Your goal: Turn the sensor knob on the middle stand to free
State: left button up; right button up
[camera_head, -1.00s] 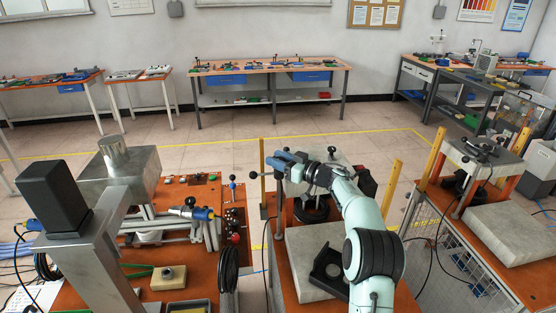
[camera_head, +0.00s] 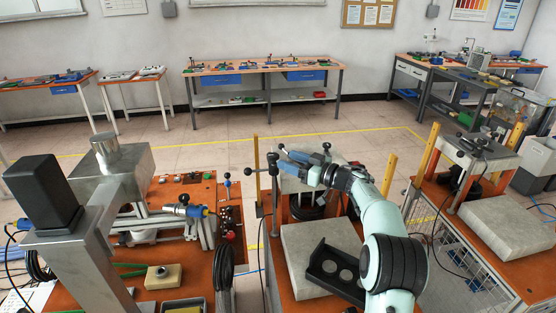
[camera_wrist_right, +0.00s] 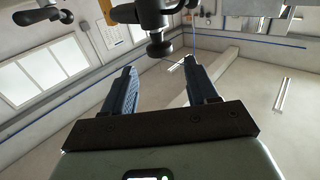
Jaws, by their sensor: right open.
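The middle stand (camera_head: 322,236) is an orange-topped bench with a pale slab and a press-like head at its back. My right gripper (camera_head: 292,162) is at the stand's back, in front of that head, and partly covers it. In the right wrist view its two blue fingers (camera_wrist_right: 160,85) are apart with nothing between them. A dark rounded knob (camera_wrist_right: 158,45) hangs just beyond the fingertips, apart from them. I cannot tell for sure that it is the sensor knob, or read its setting. My left gripper is not in view.
A black holder with round openings (camera_head: 336,268) lies on the pale slab, close to my right arm. Yellow posts (camera_head: 389,175) stand at the stand's sides. A similar stand (camera_head: 482,228) is to the right. A bench with tools and a dark box on a metal column is at left.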

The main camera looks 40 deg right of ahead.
jog(key=b+v, duration=0.1)
jog(key=v, duration=0.5)
jog(key=shift+s, duration=0.4)
jog(key=shift+d, duration=0.1)
